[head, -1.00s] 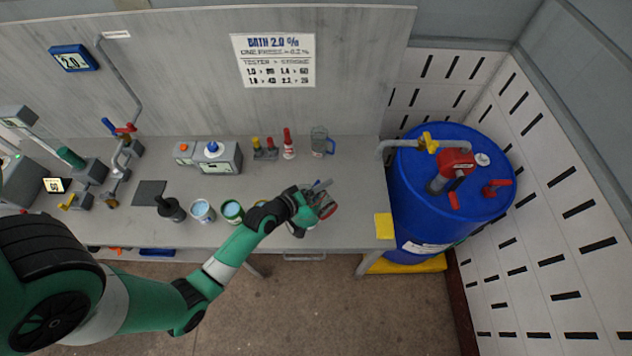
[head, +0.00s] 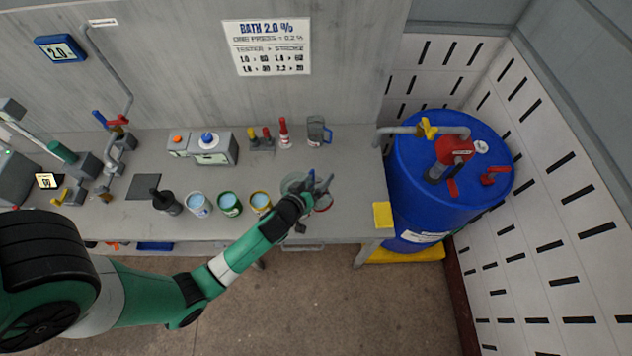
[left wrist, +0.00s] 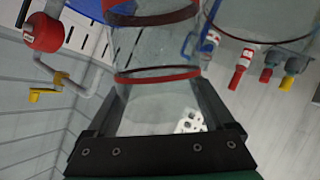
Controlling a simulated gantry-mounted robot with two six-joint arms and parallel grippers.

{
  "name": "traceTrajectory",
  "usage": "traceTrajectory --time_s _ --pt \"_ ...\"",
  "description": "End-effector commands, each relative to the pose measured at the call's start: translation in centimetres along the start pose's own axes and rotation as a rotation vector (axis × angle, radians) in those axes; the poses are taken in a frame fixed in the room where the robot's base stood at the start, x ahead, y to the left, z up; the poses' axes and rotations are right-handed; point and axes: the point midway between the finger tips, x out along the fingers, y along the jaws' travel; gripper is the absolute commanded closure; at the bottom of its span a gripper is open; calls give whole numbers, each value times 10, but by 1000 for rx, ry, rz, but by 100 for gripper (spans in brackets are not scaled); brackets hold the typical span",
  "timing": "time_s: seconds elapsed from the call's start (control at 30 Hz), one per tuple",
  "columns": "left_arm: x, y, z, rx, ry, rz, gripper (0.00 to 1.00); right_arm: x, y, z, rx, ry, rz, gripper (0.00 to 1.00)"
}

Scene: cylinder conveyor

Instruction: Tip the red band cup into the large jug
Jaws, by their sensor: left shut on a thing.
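My left gripper (head: 314,190) is shut on the red band cup, a clear cup with red rings. In the left wrist view the cup (left wrist: 155,95) stands between the fingers; in the head view only part of its red band (head: 325,203) shows past the gripper. A wide clear vessel (head: 290,184), perhaps the large jug, is just left of the gripper, partly hidden; a wide clear rim also shows at upper right in the wrist view (left wrist: 262,22). My right gripper is out of view.
A red-capped bottle (head: 284,135) is behind. A blue drum (head: 415,185) stands right of the bench. Bench space left of the back jug is partly free.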

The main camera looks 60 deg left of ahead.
Motion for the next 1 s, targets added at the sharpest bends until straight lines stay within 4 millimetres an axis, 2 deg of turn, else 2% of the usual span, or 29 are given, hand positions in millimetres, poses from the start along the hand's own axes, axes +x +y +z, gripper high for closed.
traceTrajectory --time_s 0.33,0.7,1.0 --pt "0 0 0 22 10 -7 100 -3 0 2 0 1 0 50" --pt "4 -2 7 284 118 -84 100 -40 0 36 0 1 0 50" --pt "1 -1 2 327 135 -101 100 -39 0 36 0 1 0 50"
